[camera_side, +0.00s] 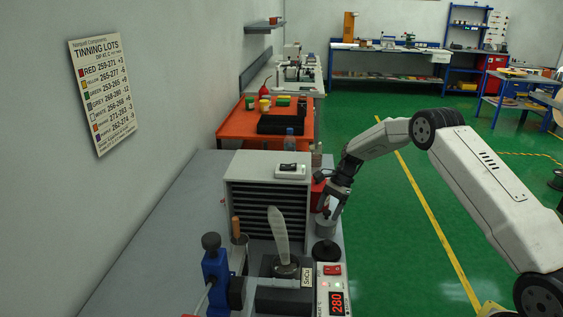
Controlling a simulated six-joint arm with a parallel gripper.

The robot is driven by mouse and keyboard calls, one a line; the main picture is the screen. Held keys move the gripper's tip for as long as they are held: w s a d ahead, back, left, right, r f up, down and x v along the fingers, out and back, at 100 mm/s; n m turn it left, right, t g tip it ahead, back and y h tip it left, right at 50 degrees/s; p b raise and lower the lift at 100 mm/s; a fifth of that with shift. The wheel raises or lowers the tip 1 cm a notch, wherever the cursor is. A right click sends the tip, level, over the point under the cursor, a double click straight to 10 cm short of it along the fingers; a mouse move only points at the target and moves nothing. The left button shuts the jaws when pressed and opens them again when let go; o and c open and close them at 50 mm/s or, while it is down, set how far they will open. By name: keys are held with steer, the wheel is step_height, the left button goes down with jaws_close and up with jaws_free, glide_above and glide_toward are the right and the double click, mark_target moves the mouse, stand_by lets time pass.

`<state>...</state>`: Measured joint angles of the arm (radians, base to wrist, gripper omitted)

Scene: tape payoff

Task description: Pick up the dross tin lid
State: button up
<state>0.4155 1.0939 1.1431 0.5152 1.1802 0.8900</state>
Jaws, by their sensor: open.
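A dark round lid (325,251) with a small raised knob lies on the grey bench at the right, beside the solder pot; I take it for the dross tin lid. A grey cylindrical tin (325,228) stands just behind the lid. My gripper (330,211) is open, fingers pointing down, close above the tin and a little behind the lid. Nothing shows between its fingers. I cannot tell whether the fingers touch the tin.
A grey drawer cabinet (266,169) stands left of the gripper, with a red container (319,190) beside it. The controller showing 280 (337,302), a paddle-shaped upright (279,236) and a blue stand (215,266) crowd the front. The bench (170,235) is clear at left.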

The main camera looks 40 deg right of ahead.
mark_target(329, 210)
steer(key=shift+c, duration=0.2)
stand_by(0.3)
jaws_close()
steer(key=shift+r, duration=0.1)
steer(key=shift+r, duration=0.5)
step_height(329, 210, up, 2)
steer(key=shift+r, duration=0.1)
steer(key=s+a+r, duration=0.3)
steer(key=s+r, duration=0.6)
steer(key=s, duration=0.4)
steer(key=shift+s+r, duration=0.25)
steer(key=shift+s, duration=0.05)
